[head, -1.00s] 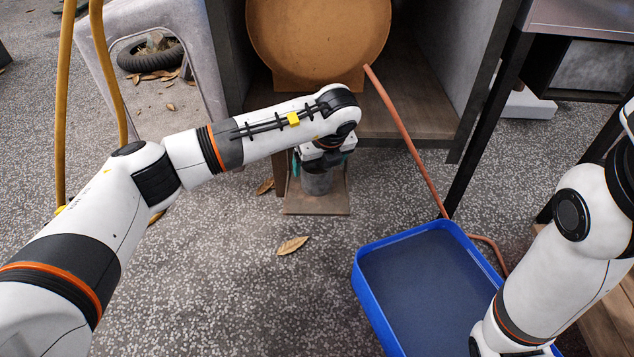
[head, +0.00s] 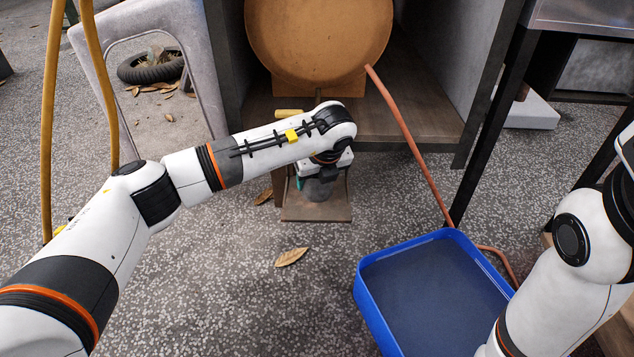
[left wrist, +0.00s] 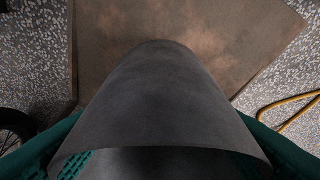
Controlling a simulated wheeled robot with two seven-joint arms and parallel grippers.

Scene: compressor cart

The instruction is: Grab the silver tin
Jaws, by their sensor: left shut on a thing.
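The silver tin (head: 319,190), a plain dull grey cylinder, stands low over a small brown board (head: 316,212) in the head view. My left gripper (head: 321,176) is at the tin, partly hidden under my own wrist. In the left wrist view the tin (left wrist: 160,95) fills the middle, and the green fingers of my left gripper (left wrist: 165,158) lie on both sides of it. The gripper is shut on the tin. I cannot tell whether the tin's base touches the board. My right gripper is out of view; only part of my right arm shows.
A blue tray (head: 375,322) lies on the speckled floor at right. A reddish hose (head: 409,140) runs down from a large round tan tank (head: 318,40) in a grey cabinet. A grey stool (head: 97,75) stands at upper left. Floor left of the tray is mostly clear.

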